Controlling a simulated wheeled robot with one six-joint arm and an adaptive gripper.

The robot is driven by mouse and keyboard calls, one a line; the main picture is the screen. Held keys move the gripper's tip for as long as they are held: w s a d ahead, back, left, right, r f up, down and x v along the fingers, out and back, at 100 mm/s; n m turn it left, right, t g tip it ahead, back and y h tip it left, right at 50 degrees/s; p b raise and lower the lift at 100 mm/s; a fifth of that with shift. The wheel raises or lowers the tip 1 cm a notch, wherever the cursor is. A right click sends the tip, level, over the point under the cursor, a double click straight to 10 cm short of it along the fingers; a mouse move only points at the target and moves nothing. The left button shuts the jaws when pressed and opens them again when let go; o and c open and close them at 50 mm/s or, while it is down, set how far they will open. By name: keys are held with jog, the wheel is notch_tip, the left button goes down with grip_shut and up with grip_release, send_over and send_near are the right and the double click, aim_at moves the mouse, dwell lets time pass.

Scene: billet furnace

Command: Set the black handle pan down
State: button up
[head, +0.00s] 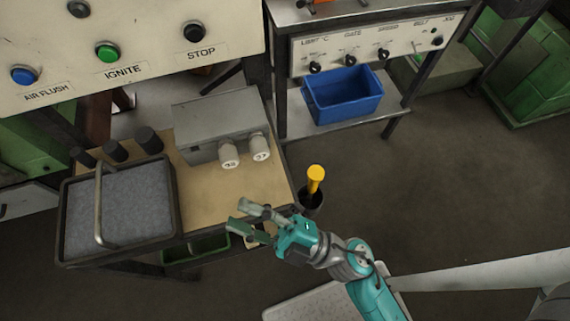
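A shallow black-rimmed pan (125,251) with a grey, grainy surface inside is at the left end of the tan-topped bench (225,188). A pale metal bar handle (99,205) arches over it; I see no black handle on it. The pan looks level, but its underside is hidden, so I cannot tell how it is supported. My gripper (238,216) is to the right of the pan, near the bench's front right corner. Its two fingers are spread and point left, with nothing between them. It is clear of the pan.
Several black cylinders (148,140) stand behind the pan. A grey box (215,120) with two white numbered knobs sits on the bench. A yellow-handled tool (316,178) stands in a dark holder at the bench's right edge. A blue bin (343,95) is on a shelf behind. Floor at right is clear.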

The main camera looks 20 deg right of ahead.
jog(key=s+d+f+m+h, duration=0.6)
jog(key=s+d+m+h, duration=0.1)
jog(key=d+m+h, duration=0.2)
jog(key=s+d+f+m+h, duration=0.6)
jog(key=s+d+m+h, duration=0.2)
jog(key=m, duration=0.3)
jog(key=shift+d+m+t+h, duration=0.3)
jog(key=shift+d+h, duration=0.3)
jog(key=shift+d, duration=0.05)
jog(key=shift+s, duration=0.1)
